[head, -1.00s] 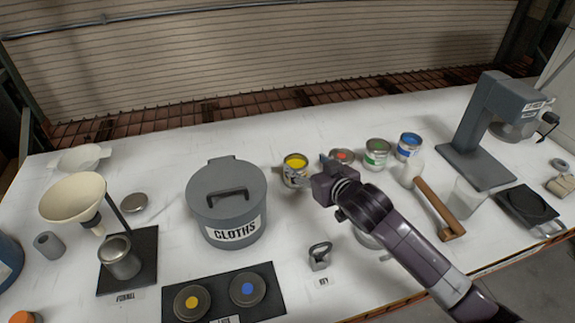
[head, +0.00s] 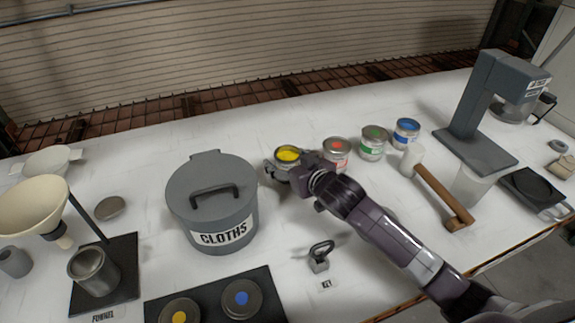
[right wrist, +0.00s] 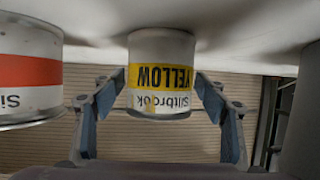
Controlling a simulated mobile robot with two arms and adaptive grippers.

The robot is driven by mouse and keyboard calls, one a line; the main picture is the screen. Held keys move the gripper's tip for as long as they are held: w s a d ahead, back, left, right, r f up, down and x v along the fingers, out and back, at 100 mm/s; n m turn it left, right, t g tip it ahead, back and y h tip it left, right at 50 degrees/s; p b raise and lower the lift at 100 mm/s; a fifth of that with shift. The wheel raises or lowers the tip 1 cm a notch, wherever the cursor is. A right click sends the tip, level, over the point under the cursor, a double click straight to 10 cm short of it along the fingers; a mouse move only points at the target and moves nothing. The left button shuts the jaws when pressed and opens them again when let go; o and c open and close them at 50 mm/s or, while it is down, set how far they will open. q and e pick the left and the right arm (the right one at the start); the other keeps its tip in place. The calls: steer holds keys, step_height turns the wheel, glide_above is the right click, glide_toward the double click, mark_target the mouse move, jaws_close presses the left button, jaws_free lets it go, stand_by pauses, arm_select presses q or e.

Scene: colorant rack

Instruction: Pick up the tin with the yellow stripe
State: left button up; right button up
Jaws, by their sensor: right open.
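The tin with the yellow stripe (head: 287,157) stands upright on the white table, right of the cloths bin, with yellow on its top. In the right wrist view the same tin (right wrist: 160,75) appears upside down, its band reading YELLOW. My right gripper (head: 284,172) is open around the tin, partly hiding its lower body. In the wrist view its two fingers (right wrist: 162,108) stand one on each side, with small gaps to the tin showing. My left gripper is not in view.
Tins with red (head: 336,153), green (head: 373,143) and blue (head: 407,133) bands stand in a row to the right. The grey cloths bin (head: 212,200) is close on the left. A mallet (head: 442,193) lies further right.

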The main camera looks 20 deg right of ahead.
mark_target(283, 159)
steer(key=shift+f+p+x, duration=0.15)
steer(key=shift+p+x, duration=0.1)
steer(key=shift+x, duration=1.05)
steer(key=shift+f+p+x, duration=0.15)
steer(key=shift+p+x, duration=0.1)
steer(key=shift+x, duration=1.05)
steer(key=shift+s+r, duration=0.1)
steer(key=shift+s, duration=0.1)
steer(key=c, duration=1.7)
steer(key=shift+r, duration=0.1)
steer(key=shift+c, duration=0.4)
